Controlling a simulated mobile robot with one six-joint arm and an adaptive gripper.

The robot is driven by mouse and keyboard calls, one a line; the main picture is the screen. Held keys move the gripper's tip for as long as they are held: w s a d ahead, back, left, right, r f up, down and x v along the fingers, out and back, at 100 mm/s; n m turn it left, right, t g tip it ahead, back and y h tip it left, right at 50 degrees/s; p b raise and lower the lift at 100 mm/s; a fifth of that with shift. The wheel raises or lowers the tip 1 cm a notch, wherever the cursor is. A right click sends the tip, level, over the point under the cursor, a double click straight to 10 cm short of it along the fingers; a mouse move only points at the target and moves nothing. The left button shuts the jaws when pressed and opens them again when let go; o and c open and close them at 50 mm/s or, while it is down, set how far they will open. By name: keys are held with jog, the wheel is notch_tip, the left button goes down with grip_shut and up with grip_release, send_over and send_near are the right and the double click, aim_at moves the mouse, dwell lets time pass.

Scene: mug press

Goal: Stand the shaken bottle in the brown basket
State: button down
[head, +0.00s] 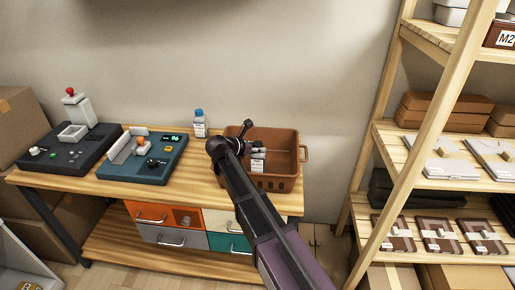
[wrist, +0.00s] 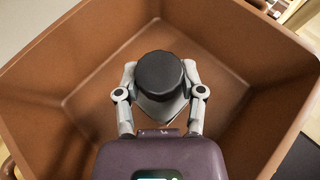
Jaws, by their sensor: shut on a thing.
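The brown basket (head: 278,184) stands at the right end of the wooden table. Its walls and floor fill the wrist view (wrist: 75,95). My gripper (wrist: 160,88) is over the basket, shut on a bottle with a black cap (wrist: 160,72). The bottle's pale body with a label shows inside the basket in the head view (head: 258,163). The bottle looks upright, within the basket walls. I cannot tell whether its base touches the basket floor. In the head view my gripper (head: 257,150) is partly hidden by my arm.
Another bottle with a blue cap (head: 200,124) stands on the table (head: 203,178) left of the basket. Two machines, a teal one (head: 143,160) and a dark one (head: 75,145), sit further left. A wooden shelf rack (head: 420,130) stands at right. The basket around the held bottle is empty.

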jog(key=shift+f, duration=0.15)
jog(key=shift+c, duration=1)
grip_release()
jog(key=shift+r, duration=0.25)
jog(key=p+v, duration=0.5)
jog(key=v, duration=0.7)
jog(key=shift+f, duration=0.1)
